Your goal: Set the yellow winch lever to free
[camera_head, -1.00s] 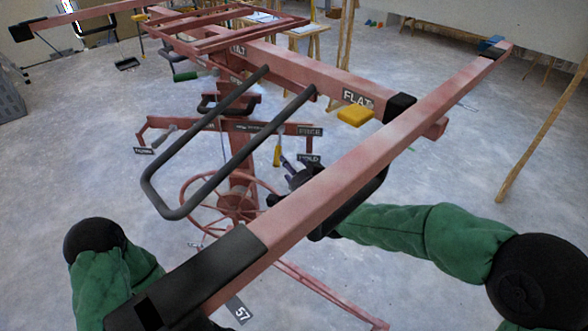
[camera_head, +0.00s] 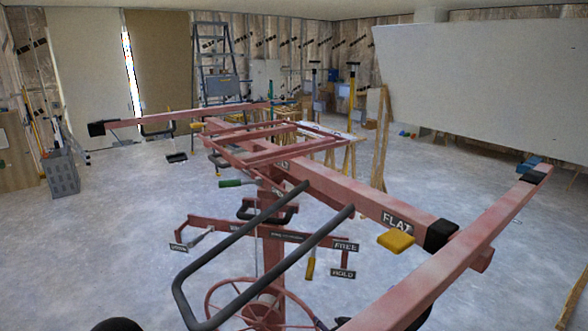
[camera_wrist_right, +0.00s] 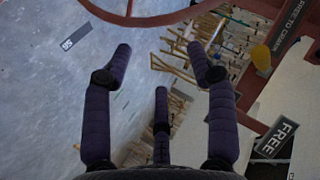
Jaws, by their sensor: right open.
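The yellow winch lever (camera_head: 310,266) hangs down from the red crossbar on the lift's mast, left of the FREE plate (camera_head: 345,246) and the HOLD plate (camera_head: 342,274). Its lower end is about level with HOLD. In the right wrist view, a yellow piece (camera_wrist_right: 261,57), likely the lever, shows at upper right, outside the fingers, with the FREE plate (camera_wrist_right: 275,137) below it. My right gripper (camera_wrist_right: 160,65) is open, with nothing between its fingers. In the head view only a dark part near the bottom edge may belong to it. My left gripper is not in view.
A black looped handle (camera_head: 250,250) and a long red rail (camera_head: 450,262) stand in front of the mast. A red handwheel (camera_head: 212,300) is below. A yellow pad (camera_head: 396,241) sits by the FLAT label. Open floor lies around the lift.

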